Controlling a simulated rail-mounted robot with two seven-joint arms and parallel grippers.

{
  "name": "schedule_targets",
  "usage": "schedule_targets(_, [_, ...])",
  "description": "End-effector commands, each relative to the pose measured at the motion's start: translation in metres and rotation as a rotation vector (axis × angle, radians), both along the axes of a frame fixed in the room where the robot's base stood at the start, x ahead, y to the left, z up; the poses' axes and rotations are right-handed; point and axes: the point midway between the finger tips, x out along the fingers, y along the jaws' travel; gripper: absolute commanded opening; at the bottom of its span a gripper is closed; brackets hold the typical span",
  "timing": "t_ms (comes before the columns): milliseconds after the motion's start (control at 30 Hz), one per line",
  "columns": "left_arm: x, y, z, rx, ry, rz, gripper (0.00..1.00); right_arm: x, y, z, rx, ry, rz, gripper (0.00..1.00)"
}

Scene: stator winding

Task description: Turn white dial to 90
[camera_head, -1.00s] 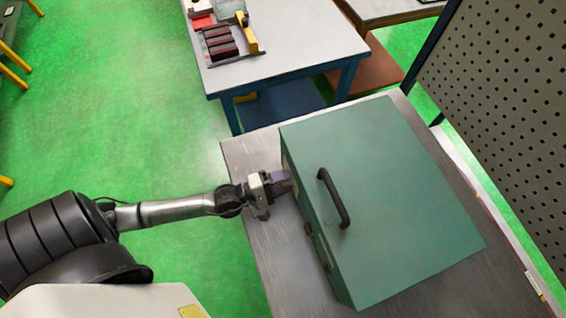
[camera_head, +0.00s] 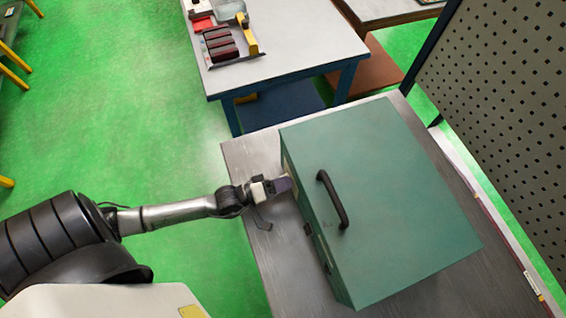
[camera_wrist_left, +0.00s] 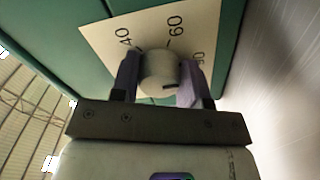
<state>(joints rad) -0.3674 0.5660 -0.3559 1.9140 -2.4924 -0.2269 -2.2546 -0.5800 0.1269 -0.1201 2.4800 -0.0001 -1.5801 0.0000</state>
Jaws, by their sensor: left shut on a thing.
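The white dial (camera_wrist_left: 161,72) sits on a pale scale plate (camera_wrist_left: 150,28) on the side of a green box (camera_head: 390,190). In the left wrist view the numbers 40 and 60 show, and a partly hidden number is at the right. A dark mark shows on the dial's lower edge. My left gripper (camera_wrist_left: 163,80) is shut on the dial, one purple finger on each side of it. In the head view my left gripper (camera_head: 283,184) is at the box's left face and the dial is hidden there. My right gripper is not in view.
The green box has a black handle (camera_head: 332,199) and stands on a grey metal table (camera_head: 252,150). A second table (camera_head: 290,60) behind holds dark red blocks (camera_head: 220,45) and a yellow-handled tool. A perforated panel (camera_head: 500,90) stands at the right.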

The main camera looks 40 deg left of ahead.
Motion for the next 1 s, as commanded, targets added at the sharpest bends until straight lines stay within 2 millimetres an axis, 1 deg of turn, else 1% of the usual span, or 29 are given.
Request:
schedule_targets(233, [0.0001,0.0002,-0.0001,0.049,-0.023,0.001,0.18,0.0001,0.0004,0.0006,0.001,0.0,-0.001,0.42])
schedule_targets(700, [0.0001,0.0002,-0.0001,0.059,-0.027,0.0,0.18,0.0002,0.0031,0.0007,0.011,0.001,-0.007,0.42])
schedule_targets(733, [0.0001,0.0002,-0.0001,0.059,-0.027,0.0,0.43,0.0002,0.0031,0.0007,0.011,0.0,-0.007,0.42])
schedule_targets(900, [0.0001,0.0002,-0.0001,0.058,-0.026,0.0,0.6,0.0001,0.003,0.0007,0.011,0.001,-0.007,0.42])
schedule_targets(1000, [0.0001,0.0002,-0.0001,0.057,-0.026,0.0,0.67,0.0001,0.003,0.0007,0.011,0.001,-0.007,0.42])
